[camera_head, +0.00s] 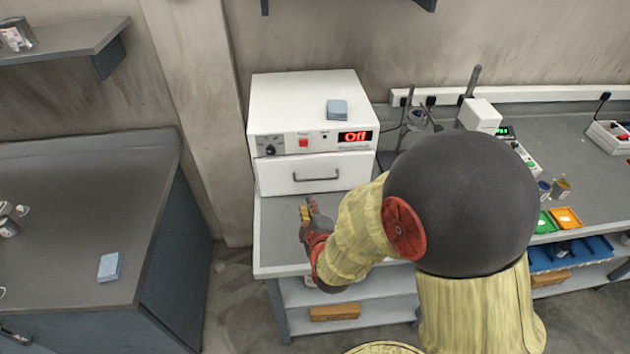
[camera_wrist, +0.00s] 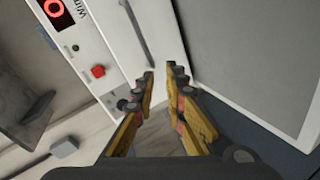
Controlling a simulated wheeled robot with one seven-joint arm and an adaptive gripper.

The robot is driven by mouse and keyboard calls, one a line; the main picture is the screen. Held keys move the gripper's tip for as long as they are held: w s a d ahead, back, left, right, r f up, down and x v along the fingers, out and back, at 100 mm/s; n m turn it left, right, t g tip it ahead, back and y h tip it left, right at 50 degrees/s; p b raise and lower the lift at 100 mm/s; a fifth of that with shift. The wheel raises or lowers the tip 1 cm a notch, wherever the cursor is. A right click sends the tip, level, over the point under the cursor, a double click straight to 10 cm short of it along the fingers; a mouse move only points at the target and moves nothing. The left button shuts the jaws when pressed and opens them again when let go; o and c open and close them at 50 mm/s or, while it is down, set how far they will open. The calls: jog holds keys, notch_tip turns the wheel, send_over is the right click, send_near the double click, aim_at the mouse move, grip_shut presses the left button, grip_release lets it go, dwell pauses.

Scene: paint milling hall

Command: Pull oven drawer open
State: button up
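The white oven (camera_head: 300,106) stands on the grey bench with its display reading "Off". Its drawer (camera_head: 275,178) is shut and has a dark bar handle (camera_head: 316,178) across the front. In the wrist view, the drawer front (camera_wrist: 158,40) and the handle (camera_wrist: 137,33) show beyond the fingers. My gripper (camera_head: 308,208) is in front of and below the handle, apart from it. In the wrist view, my gripper's fingers (camera_wrist: 160,76) have a gap between them and hold nothing.
A blue-grey block (camera_head: 337,109) lies on the oven top. A red button (camera_head: 303,143) and a knob sit above the drawer. The bench top (camera_head: 275,228) in front of the oven is clear at the left. My arm hides part of the bench at the right.

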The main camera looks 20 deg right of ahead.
aim_at(315, 179)
notch_tip(315, 179, down, 2)
jog(key=s+d+f+n+t+h, duration=0.1)
jog(key=s+d+n+h, duration=0.1)
jog(key=d+n, duration=0.1)
jog(key=r+x, duration=0.1)
jog(key=x, duration=0.3)
jog(key=r+b+x, duration=0.1)
jog(key=x, duration=0.4)
jog(key=w+r+x, duration=0.1)
jog(key=x, duration=0.4)
jog(key=shift+w+a+r+b, duration=0.15)
jog(key=shift+w+a+b, duration=0.05)
jog(key=shift+b, duration=0.2)
grip_shut()
